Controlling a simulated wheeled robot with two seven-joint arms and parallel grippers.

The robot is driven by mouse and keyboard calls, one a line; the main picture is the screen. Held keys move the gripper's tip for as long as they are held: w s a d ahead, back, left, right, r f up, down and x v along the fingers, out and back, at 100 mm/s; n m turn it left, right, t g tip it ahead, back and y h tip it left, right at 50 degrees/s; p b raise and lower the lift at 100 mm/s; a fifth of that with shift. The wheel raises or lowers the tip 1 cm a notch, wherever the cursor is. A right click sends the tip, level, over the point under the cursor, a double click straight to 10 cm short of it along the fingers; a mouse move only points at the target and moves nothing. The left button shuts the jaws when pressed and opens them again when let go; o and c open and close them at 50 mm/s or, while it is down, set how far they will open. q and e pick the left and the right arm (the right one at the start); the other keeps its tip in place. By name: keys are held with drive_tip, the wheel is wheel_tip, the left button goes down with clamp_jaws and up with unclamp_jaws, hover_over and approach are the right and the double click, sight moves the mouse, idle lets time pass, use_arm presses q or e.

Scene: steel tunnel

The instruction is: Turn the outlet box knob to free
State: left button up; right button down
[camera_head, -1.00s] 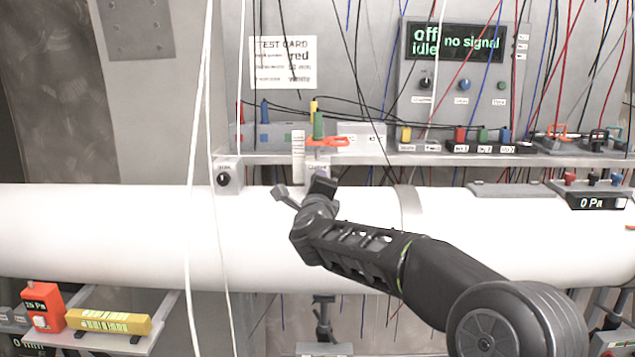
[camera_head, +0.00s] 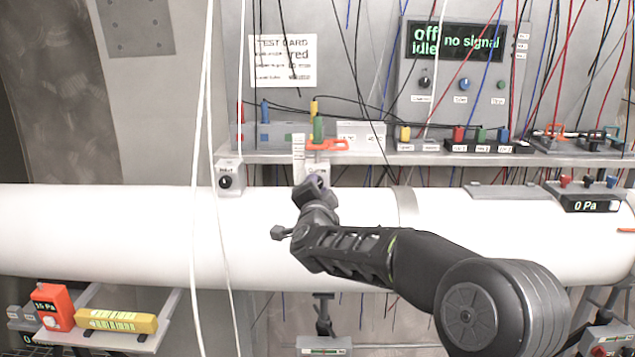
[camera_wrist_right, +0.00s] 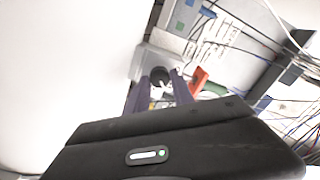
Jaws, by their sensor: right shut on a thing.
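The outlet box (camera_head: 316,172) is a small light box under the shelf edge on the white pipe, mostly hidden behind my right gripper in the head view. In the right wrist view a grey box (camera_wrist_right: 160,60) carries a round dark knob (camera_wrist_right: 159,74). My right gripper (camera_wrist_right: 160,80) has its two purple-grey fingers on either side of this knob and is shut on it. In the head view the right gripper (camera_head: 311,184) is in front of the box and hides the knob and its pointer direction. My left gripper is not in view.
A similar box with a black knob (camera_head: 225,182) sits to the left on the pipe (camera_head: 100,230). White cables (camera_head: 197,150) hang in front of the pipe. The shelf (camera_head: 400,158) above holds coloured plugs, and an orange clamp (camera_head: 328,145) is close above my gripper.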

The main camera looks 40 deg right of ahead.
drive_tip(key=n+p, duration=0.3)
drive_tip(key=n, duration=0.3)
drive_tip(key=shift+n+p, duration=0.9)
drive_tip(key=shift+n, duration=0.6)
drive_tip(key=shift+f, duration=0.1)
drive_tip(key=c, duration=1.1)
unclamp_jaws()
drive_tip(key=b+v, duration=0.1)
drive_tip(key=v, duration=0.6)
drive_tip(key=shift+s+a, duration=0.3)
